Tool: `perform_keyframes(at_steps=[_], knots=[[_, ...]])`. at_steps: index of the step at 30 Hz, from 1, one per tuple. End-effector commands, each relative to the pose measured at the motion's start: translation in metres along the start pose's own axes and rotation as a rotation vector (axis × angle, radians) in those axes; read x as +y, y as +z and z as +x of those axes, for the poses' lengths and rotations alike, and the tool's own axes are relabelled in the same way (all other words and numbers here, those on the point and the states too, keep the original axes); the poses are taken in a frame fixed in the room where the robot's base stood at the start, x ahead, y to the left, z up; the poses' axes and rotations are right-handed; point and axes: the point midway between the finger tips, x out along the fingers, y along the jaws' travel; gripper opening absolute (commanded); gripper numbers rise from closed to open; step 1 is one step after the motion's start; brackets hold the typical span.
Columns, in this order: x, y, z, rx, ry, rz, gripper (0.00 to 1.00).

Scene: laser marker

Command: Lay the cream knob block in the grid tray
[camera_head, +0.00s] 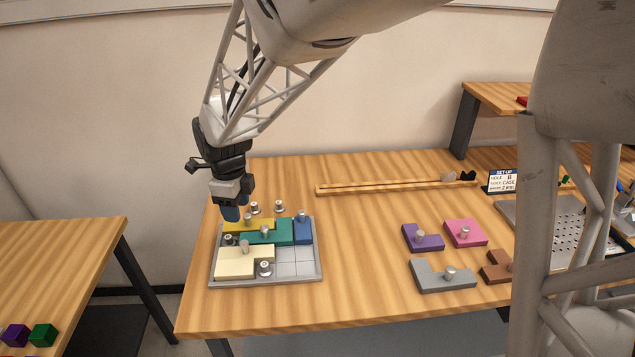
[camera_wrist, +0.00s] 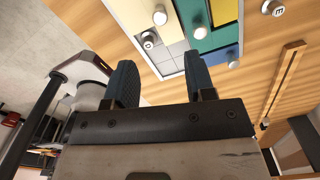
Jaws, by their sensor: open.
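The cream knob block (camera_head: 235,264) lies in the front left of the grey grid tray (camera_head: 313,268), with its metal knob upright. It looks flat in the cells, apart from my gripper. In the wrist view the cream block (camera_wrist: 129,18) is partly cut off at the top edge. My gripper (camera_head: 231,214) is open and empty, its blue fingers pointing down above the back left of the tray. Yellow (camera_head: 234,225), teal (camera_head: 285,231) and blue (camera_head: 303,233) knob blocks fill the back of the tray. Bare grid cells show at the front right.
Small metal pieces stand in the tray, one beside the cream block (camera_head: 265,268), and behind it (camera_head: 279,206). Purple (camera_head: 424,240), pink (camera_head: 464,232), grey (camera_head: 432,275) and brown (camera_head: 495,269) blocks lie to the right. A wooden rail (camera_head: 380,187) lies behind.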

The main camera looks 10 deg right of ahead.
Motion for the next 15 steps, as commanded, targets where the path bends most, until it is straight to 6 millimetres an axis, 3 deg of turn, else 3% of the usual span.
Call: perform_keyframes(at_steps=[8,15], knots=[[0.001,-0.020,-0.013,-0.009,-0.011,-0.075,0.50],[0.008,-0.075,-0.038,-0.020,-0.037,-0.291,0.50]])
